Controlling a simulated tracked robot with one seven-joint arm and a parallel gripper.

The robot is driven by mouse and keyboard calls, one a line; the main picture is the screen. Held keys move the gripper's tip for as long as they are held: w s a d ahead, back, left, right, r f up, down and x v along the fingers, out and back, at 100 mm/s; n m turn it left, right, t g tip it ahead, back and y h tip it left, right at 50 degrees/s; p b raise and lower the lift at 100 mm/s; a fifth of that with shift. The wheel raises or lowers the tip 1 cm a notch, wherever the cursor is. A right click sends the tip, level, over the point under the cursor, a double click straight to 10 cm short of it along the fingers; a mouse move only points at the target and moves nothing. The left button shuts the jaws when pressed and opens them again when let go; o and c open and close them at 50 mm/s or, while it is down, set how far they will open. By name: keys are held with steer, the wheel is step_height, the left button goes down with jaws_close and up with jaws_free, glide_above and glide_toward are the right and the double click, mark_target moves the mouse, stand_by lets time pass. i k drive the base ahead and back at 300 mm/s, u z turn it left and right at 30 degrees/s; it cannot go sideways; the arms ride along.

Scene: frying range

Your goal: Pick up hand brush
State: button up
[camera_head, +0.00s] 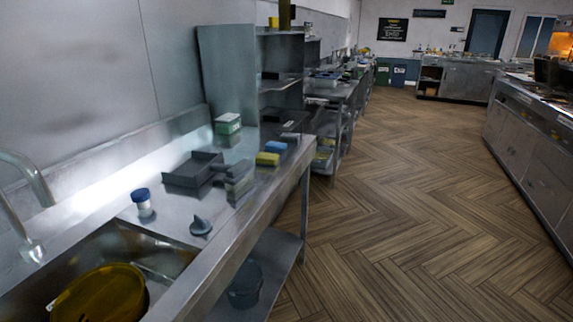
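A dark grey dustpan (190,171) lies on the steel sink counter (178,207), left of the picture's middle. Just right of it, near the counter's front edge, is a small grey shape that looks like the hand brush (239,184). It lies close to the dustpan's handle, and I cannot tell whether they touch. The brush's bristles and handle are too small to make out clearly. My gripper is not in view.
A yellow sponge (267,159) and a blue sponge (276,146) lie behind the brush. A blue-capped container (143,202) and a dark plug-like piece (200,226) stand nearer the sink (177,255). The wooden floor (400,200) to the right is clear.

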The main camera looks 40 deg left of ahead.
mark_target(240, 174)
steer(key=z, duration=0.1)
steer(key=i, duration=1)
steer(key=u, duration=2.7)
steer(key=i, duration=0.95)
steer(key=z, duration=0.15)
steer(key=k, duration=0.75)
steer(key=u, duration=0.15)
